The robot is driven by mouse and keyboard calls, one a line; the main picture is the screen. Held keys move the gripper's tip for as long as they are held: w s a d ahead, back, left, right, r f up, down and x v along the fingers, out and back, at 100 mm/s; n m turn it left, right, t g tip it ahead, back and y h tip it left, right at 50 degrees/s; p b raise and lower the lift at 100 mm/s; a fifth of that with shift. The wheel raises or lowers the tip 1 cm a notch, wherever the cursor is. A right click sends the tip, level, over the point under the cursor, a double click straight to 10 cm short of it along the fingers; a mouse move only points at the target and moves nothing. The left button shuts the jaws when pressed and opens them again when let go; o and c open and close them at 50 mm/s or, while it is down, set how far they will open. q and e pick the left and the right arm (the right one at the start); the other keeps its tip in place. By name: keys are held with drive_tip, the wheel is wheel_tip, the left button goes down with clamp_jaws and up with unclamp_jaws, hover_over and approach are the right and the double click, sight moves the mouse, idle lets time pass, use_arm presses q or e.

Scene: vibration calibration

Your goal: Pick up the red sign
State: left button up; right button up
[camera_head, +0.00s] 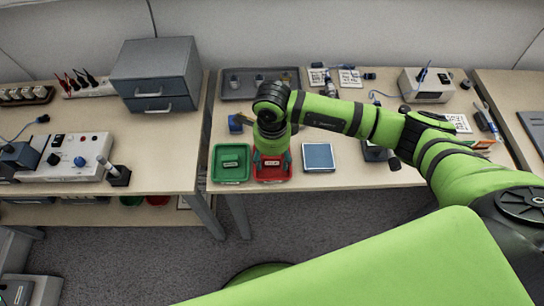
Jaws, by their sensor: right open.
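A red tray (273,178) sits at the front edge of the middle table. A small sign (271,163) with a pale label shows inside it, though its own colour is too small to tell. My right gripper (272,158) points down over the red tray, its open fingers on either side of the sign. I cannot tell whether the fingers touch it. My right wrist hides the table behind the tray. My left gripper is out of view.
A green tray (231,178) with a similar small sign stands just left. A blue square plate (318,157) lies to the right. A dark grey tray (239,93), papers and a white device (425,87) stand behind. A grey drawer box (157,75) is on the left table.

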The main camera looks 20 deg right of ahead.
drive_tip(key=shift+c, duration=0.4)
drive_tip(key=c, duration=1)
